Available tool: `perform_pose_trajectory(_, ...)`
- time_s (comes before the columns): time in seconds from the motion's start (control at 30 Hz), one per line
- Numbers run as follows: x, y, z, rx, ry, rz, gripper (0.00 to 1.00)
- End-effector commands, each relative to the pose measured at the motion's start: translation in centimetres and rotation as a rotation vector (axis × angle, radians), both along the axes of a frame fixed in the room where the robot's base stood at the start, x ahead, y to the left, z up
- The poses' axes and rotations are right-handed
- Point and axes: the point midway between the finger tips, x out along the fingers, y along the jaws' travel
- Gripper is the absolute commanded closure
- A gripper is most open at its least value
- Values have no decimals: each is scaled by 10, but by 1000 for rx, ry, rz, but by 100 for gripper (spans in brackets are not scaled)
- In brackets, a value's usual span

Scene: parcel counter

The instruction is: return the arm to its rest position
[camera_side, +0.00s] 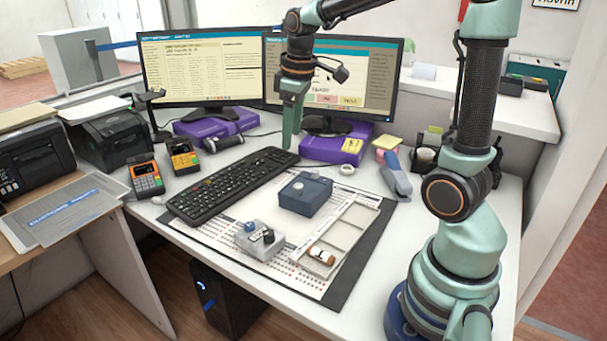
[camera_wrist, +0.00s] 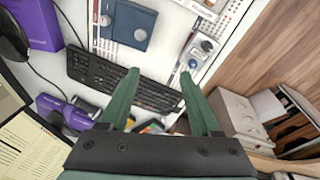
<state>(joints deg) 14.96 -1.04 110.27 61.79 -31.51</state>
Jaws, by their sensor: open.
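My gripper (camera_side: 291,125) hangs in the air in front of the monitors, above the back end of the keyboard, with its fingers pointing down. In the wrist view its two green fingers (camera_wrist: 158,95) stand apart with nothing between them. In that view the black keyboard (camera_wrist: 92,70) lies beyond and below the fingers. In the side view the keyboard (camera_side: 230,187) lies on the white desk (camera_side: 180,183). My gripper holds nothing and touches nothing that I can see.
A blue box (camera_side: 303,193), a grey box with knobs (camera_side: 259,241) and a tray (camera_side: 345,228) holding a small brown-and-white item (camera_side: 322,254) lie on the mat. Two monitors (camera_side: 200,65) stand behind. A stapler (camera_side: 396,176) and card terminals (camera_side: 146,179) are near the sides.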

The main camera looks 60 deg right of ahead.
Motion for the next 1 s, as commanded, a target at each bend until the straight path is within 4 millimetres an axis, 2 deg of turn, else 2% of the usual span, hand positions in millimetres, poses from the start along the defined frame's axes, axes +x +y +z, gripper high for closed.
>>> perform_pose_trajectory(0.03,-8,13,8,-1,-37,-18,36)
perform_pose_trajectory(0.2,-35,48,21,19,-144,-103,36)
perform_pose_trajectory(0.4,-67,80,23,71,-263,-193,36)
perform_pose_trajectory(0.5,-78,90,20,99,-304,-228,36)
perform_pose_trajectory(0.7,-87,99,17,129,-343,-263,36)
perform_pose_trajectory(1.0,-88,100,16,131,-344,-267,36)
